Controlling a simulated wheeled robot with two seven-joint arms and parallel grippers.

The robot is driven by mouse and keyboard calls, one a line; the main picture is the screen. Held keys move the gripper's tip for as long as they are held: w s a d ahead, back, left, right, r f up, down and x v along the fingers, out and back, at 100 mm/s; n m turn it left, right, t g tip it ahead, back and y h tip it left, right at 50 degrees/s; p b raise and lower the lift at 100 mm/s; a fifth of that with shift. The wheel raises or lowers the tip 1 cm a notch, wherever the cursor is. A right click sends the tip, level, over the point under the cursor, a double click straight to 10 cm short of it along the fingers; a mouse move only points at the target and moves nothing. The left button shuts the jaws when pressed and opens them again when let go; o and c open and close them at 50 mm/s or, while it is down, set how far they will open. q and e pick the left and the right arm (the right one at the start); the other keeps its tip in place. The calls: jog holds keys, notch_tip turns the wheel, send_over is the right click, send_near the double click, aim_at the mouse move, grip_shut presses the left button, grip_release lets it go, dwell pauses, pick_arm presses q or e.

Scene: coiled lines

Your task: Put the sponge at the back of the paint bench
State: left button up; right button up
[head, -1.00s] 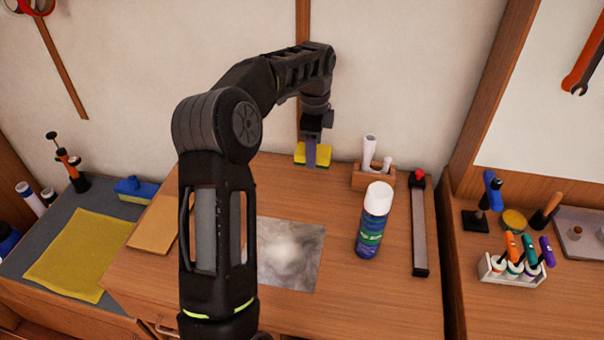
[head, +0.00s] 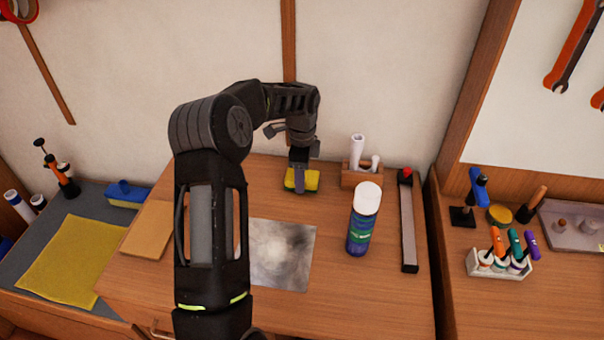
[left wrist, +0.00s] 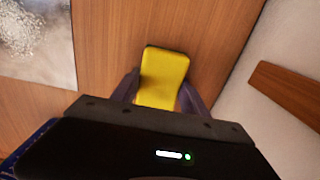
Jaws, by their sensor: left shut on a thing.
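The sponge (head: 312,181) is yellow with a green layer. It is at the back of the wooden paint bench (head: 390,302), left of the wooden holder. My left gripper (head: 299,184) points down and is shut on it, with a finger across its near face. In the left wrist view the sponge (left wrist: 163,77) shows its yellow face between the two fingers (left wrist: 160,92). I cannot tell whether its underside touches the bench top. My right gripper is not in view.
A wooden holder with white rolls (head: 354,178) stands close to the right of the sponge. A grey speckled sheet (head: 285,252) lies in front. The wall is just behind.

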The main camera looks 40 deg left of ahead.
pick_arm(q)
jog(key=shift+f, duration=0.2)
jog(key=o, duration=1.3)
jog(key=shift+r, duration=0.15)
notch_tip(320, 180, up, 12)
jog(key=shift+r+b, duration=0.1)
jog(key=shift+b, duration=0.6)
